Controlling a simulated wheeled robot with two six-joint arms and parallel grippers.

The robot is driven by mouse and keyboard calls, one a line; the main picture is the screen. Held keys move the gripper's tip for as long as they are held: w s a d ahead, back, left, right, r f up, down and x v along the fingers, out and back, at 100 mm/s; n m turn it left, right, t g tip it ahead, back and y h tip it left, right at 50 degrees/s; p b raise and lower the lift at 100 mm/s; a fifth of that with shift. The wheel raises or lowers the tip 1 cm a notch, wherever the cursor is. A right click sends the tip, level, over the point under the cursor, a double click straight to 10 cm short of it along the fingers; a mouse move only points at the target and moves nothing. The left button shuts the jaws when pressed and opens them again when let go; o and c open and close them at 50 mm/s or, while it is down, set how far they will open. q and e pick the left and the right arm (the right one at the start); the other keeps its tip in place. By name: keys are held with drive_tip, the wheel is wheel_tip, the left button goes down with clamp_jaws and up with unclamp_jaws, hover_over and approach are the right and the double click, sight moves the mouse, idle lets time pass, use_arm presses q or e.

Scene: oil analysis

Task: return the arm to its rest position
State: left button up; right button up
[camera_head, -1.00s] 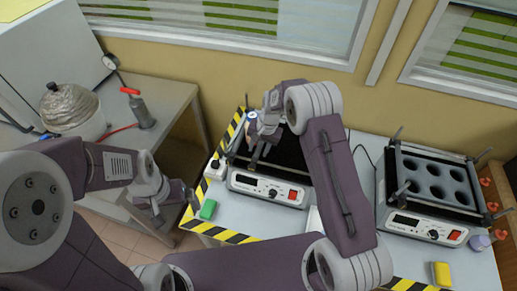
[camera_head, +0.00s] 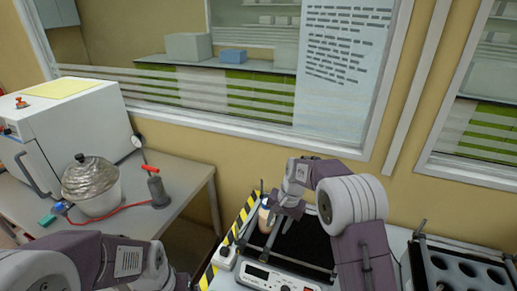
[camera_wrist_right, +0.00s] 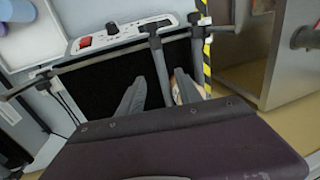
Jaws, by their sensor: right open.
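My right gripper (camera_head: 281,217) hangs over the left part of the black-topped device (camera_head: 305,242), and its arm comes down from the right. Its jaws are open. In the right wrist view, its two grey fingers (camera_wrist_right: 146,88) stand apart over the black surface. A small pale tan object (camera_head: 264,216) is beside the fingers, partly hidden; I cannot tell whether they touch it. My left arm shows at the lower left, but its gripper is outside the picture.
A device with round wells (camera_head: 462,270) stands at right. Metal rods rise around the black-topped device.

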drive_tip(key=s+d+r, duration=0.3)
drive_tip(key=s+r, duration=0.3)
drive_tip(key=s, duration=0.2)
drive_tip(key=s+d+f+n+h, duration=0.1)
drive_tip(key=s+d+f+n, duration=0.1)
drive_tip(key=s, duration=0.5)
drive_tip(key=s+d+f+n, duration=0.1)
drive_tip(key=s+f+n, duration=0.2)
drive_tip(key=s, duration=0.5)
drive_tip(key=shift+d+f+h, duration=0.35)
drive_tip(key=shift+f+h, duration=0.05)
drive_tip(key=shift+f, duration=0.15)
